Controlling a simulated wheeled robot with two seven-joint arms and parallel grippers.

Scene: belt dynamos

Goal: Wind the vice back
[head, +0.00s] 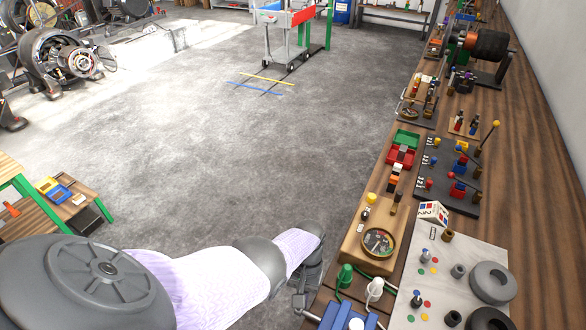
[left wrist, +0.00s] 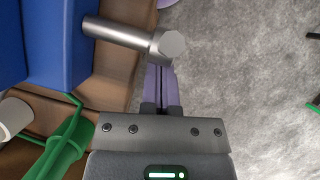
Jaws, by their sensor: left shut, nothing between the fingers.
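The blue vice (head: 345,318) sits at the bench's near edge, cut off by the bottom of the head view. In the left wrist view its blue body (left wrist: 58,40) fills the upper left. A grey metal screw (left wrist: 115,35) sticks out from it over the bench edge, ending in a thick round head (left wrist: 167,47). My left gripper (head: 306,285) is at the bench's edge by the screw. In the left wrist view its shut, empty fingers (left wrist: 160,85) reach up to the screw head; I cannot tell whether they touch it. My right gripper is out of view.
A green bottle-like piece (head: 344,276) and a white one (head: 375,289) stand close behind the vice.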

